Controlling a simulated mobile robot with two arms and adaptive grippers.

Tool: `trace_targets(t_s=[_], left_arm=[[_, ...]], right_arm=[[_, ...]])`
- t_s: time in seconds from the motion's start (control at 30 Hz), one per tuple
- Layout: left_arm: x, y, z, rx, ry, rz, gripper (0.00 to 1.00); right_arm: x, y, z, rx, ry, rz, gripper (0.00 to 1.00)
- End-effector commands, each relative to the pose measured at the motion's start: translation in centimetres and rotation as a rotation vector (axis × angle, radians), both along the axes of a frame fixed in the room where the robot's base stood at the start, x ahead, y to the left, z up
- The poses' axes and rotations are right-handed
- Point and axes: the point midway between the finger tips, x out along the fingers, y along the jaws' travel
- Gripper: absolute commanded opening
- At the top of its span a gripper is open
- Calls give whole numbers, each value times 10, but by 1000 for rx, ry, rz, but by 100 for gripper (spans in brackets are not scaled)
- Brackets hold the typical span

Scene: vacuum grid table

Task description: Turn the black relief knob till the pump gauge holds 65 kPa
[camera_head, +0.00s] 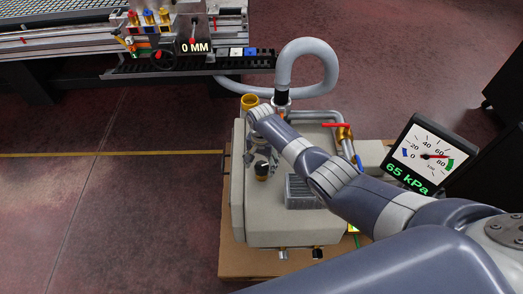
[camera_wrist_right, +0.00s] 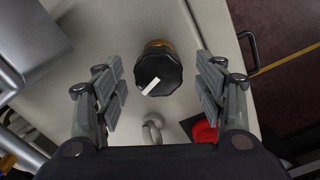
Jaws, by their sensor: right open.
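The black relief knob (camera_head: 262,169) stands on top of the beige pump housing, on a brass-coloured base. In the right wrist view the knob (camera_wrist_right: 158,70) has a white pointer mark slanting to the lower left. My right gripper (camera_wrist_right: 159,85) is open, with one finger on each side of the knob and a visible gap on both sides. The pump gauge (camera_head: 423,159) reads 65 kPa in green digits, and its red needle points right, between 60 and 80. My left gripper is out of view.
The pump housing (camera_head: 262,224) sits on a wooden base, with a grey hose (camera_head: 312,45) looping behind. A red-handled valve (camera_head: 338,125) is to the right. In the wrist view a red round part (camera_wrist_right: 204,131) and a metal ring (camera_wrist_right: 152,131) lie near the fingers.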

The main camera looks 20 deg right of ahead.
Motion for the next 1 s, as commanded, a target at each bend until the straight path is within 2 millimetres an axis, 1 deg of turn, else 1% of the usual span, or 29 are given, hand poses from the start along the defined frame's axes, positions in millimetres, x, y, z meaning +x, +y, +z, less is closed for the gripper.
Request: trace_targets(t_s=[0.17,0.5,0.6,0.77,1.0], left_arm=[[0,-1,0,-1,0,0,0],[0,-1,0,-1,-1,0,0],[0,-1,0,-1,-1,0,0],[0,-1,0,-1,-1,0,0],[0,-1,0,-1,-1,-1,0]], right_arm=[[0,-1,24,0,-4,0,64],[0,-1,81,-1,-2,-1,64],[-1,-1,93,-1,1,0,64],[-1,-1,102,-1,2,0,64],[-1,-1,103,-1,2,0,64]])
